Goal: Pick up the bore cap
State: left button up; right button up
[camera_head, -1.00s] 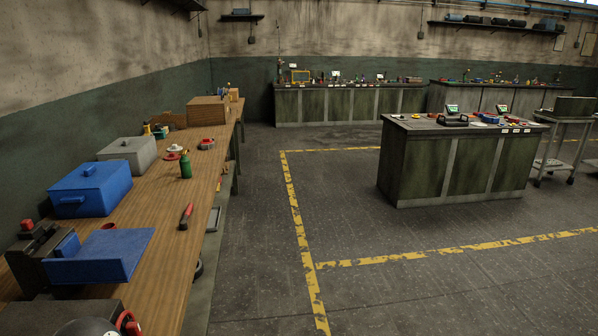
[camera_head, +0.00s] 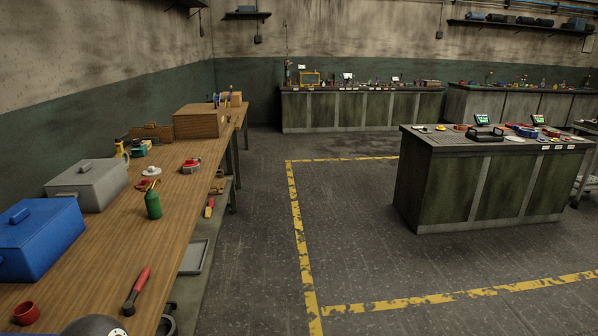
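No part can be surely told as the bore cap at this distance. Small round parts stand on the wooden workbench (camera_head: 105,262) at left: a dark red ring-like part (camera_head: 26,313) at the near left, a red part with a pale top (camera_head: 190,166) farther back, and a white dish-like part with red (camera_head: 151,171) beside it. More small parts lie on the green island counter (camera_head: 480,185) at right, too small to tell apart. Neither of my grippers shows in the view.
The bench also holds a blue lidded box (camera_head: 42,243), a grey lidded box (camera_head: 88,186), a green bottle (camera_head: 153,206), a red-handled tool (camera_head: 138,288) and a cardboard box (camera_head: 198,122). The floor (camera_head: 350,220) between bench and island is clear, with yellow lines.

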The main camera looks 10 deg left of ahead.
aim_at(188, 163)
jog(key=u, duration=0.05)
jog(key=i, duration=7.85)
jog(key=u, duration=2.6)
